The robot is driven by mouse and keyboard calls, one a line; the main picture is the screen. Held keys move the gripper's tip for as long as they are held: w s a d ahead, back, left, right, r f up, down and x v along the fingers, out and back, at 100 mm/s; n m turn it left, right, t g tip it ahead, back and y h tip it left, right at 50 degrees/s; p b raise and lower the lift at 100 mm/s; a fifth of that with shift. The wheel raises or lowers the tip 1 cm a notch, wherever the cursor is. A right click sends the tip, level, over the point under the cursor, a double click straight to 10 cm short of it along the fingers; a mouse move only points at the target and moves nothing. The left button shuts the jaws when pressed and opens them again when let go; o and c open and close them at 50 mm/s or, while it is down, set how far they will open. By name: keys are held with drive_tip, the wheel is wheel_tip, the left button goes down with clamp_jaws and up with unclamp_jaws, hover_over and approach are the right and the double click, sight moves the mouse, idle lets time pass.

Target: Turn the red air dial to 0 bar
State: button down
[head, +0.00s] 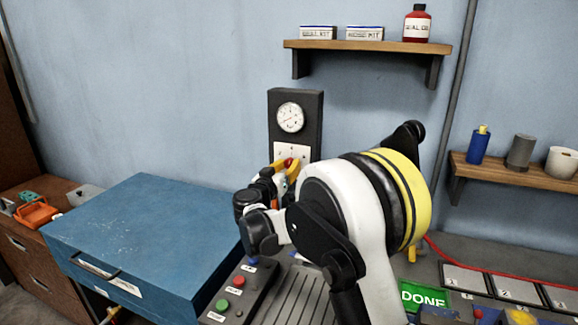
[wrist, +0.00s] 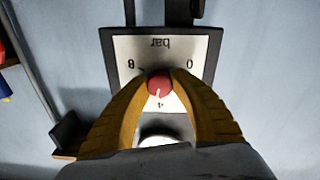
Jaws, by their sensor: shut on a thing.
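The red air dial (wrist: 159,83) sits on a white plate (wrist: 143,48) marked 0, 4, 8 and bar, which appears upside down in the wrist view. Its white pointer line faces the 4. My gripper (wrist: 160,80) is shut on the dial, with one yellow finger on each side. In the head view the dial (head: 289,162) is a small red spot between my yellow fingers, and my arm hides part of the area. The dial is on a dark wall panel (head: 314,110) below a round white gauge (head: 289,117).
A blue cabinet (head: 150,225) stands left of my arm. A control box with green (head: 223,305) and red (head: 238,282) buttons lies below my gripper. A shelf (head: 370,46) with boxes and a red bottle hangs above. A green DONE sign (head: 424,298) is at lower right.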

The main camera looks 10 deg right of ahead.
drive_tip(key=n, duration=0.7)
drive_tip(key=shift+n, duration=0.3)
drive_tip(key=n, duration=0.6)
drive_tip(key=shift+n, duration=0.3)
drive_tip(key=n, duration=1.3)
drive_tip(key=shift+y, duration=0.4)
drive_tip(key=shift+n, duration=0.5)
drive_tip(key=c, duration=1.1)
unclamp_jaws()
drive_tip(key=shift+o, duration=0.2)
